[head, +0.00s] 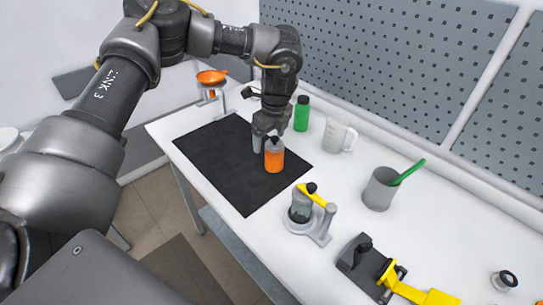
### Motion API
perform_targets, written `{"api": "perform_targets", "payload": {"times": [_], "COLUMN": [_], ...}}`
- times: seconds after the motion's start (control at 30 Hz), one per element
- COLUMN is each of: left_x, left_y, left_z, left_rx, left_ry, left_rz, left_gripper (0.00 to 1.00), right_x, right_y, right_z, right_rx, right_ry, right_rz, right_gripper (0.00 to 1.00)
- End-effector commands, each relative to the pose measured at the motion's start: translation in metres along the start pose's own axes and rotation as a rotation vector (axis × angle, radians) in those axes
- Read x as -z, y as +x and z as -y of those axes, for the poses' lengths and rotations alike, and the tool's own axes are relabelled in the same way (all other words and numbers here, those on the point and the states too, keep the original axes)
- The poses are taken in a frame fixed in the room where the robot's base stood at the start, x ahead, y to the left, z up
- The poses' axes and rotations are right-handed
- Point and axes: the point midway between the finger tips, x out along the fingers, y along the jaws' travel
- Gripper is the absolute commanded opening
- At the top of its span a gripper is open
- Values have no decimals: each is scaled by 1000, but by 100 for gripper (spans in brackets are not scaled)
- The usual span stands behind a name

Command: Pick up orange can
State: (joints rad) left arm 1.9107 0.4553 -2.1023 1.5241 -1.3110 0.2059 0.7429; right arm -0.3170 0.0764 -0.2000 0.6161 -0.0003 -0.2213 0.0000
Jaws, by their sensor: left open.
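The orange can (274,158) stands upright on the black mat (238,188), with a dark top. My left gripper (268,138) points down over its top, with one finger on its left side. The gripper is open, and the fingers partly hide the can's top. I cannot tell whether they touch it. My right gripper is not in view.
A green bottle (301,115) and a clear beaker (338,136) stand behind the can. A grey cup with a green stick (381,188), a small stand with a jar (302,208) and a black-and-yellow device (369,266) stand to the right. The mat's front part is clear.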

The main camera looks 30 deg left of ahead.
Motion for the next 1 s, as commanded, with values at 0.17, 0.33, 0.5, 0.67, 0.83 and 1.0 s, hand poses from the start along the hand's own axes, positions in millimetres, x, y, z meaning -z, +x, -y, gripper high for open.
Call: {"api": "perform_targets", "payload": {"times": [0.17,0.33,0.5,0.67,0.83,1.0], "left_x": [-2,-1,3,4,2,2], "left_y": [17,22,46,63,67,67], "left_z": [3,6,13,13,13,13], "left_rx": [-14,-14,-12,-10,-8,-8], "left_ry": [-2,-4,-2,-3,-5,-5], "left_rz": [0,-1,0,-1,-2,-2], "left_gripper": [80,80,80,80,80,70], "right_x": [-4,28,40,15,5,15], "right_y": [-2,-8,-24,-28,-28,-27], "right_z": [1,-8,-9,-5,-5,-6], "right_rx": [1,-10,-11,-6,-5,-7], "right_ry": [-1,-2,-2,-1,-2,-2], "right_rz": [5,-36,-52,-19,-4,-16], "right_gripper": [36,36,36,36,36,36]}}
